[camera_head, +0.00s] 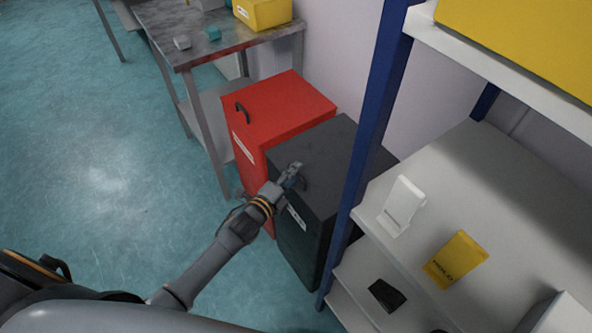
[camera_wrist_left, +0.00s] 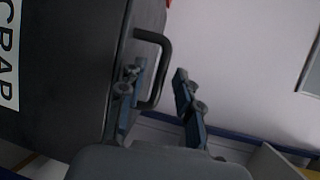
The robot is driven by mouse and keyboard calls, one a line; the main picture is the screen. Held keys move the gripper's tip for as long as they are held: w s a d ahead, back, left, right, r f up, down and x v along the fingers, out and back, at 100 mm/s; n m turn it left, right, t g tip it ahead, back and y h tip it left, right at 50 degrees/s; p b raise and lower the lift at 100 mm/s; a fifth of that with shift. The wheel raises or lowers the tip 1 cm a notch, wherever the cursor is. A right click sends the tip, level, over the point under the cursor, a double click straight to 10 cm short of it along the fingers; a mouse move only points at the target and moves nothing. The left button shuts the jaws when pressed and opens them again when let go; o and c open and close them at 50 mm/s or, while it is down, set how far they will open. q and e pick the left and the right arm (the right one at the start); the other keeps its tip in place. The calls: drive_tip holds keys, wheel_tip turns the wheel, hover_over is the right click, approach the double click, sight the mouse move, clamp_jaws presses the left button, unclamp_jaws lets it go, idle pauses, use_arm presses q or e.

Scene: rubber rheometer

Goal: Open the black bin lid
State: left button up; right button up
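The black bin (camera_head: 301,245) stands beside the red bin, and its flat lid (camera_head: 325,150) lies closed on top. The bin's dark handle also shows in the left wrist view (camera_wrist_left: 166,66), as a loop on the black surface. My left gripper (camera_head: 293,178) is at the lid's front edge and covers part of the handle in the head view. In the left wrist view its two fingers (camera_wrist_left: 158,94) are spread apart, with the handle's bar between them. I cannot tell whether either finger touches the bar. My right gripper is not in view.
A red bin (camera_head: 275,108) adjoins the black bin on the left. A blue-posted shelf (camera_head: 455,190) with small packages stands close on the right. A metal table (camera_head: 205,45) with a yellow box (camera_head: 262,12) is behind. Floor at left is clear.

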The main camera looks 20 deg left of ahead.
use_arm(q)
drive_tip(key=shift+x, duration=0.95)
drive_tip(key=shift+c, duration=0.2)
clamp_jaws()
